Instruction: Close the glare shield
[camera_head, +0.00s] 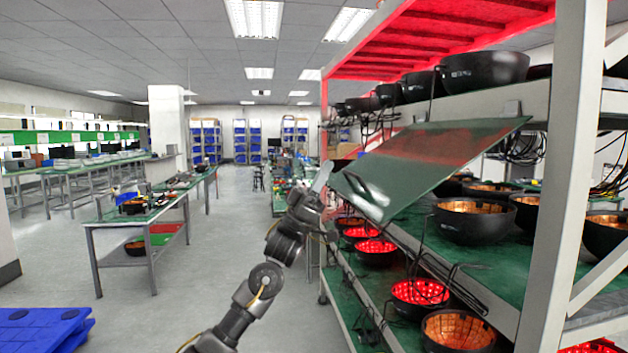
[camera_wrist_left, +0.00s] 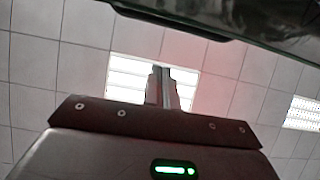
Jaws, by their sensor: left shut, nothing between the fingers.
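The glare shield (camera_head: 440,165) is a dark, see-through green panel on the rack at the right. It stands out tilted from the rack, its near lower edge sticking out over the aisle side. My left gripper (camera_head: 323,177) is raised at the shield's left end, fingers pointing up. It is shut and empty; I cannot tell whether it touches the shield. In the left wrist view the closed fingers (camera_wrist_left: 163,82) point at the ceiling, and a dark panel edge (camera_wrist_left: 265,22), likely the shield, crosses the top. My right gripper is not in view.
The rack's white post (camera_head: 567,180) stands at the right. Black bowl-shaped units (camera_head: 470,222) with cables sit on its green shelves, some glowing red. A workbench (camera_head: 140,215) stands at the left and a blue pallet (camera_head: 42,330) lies at lower left. The aisle floor between is clear.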

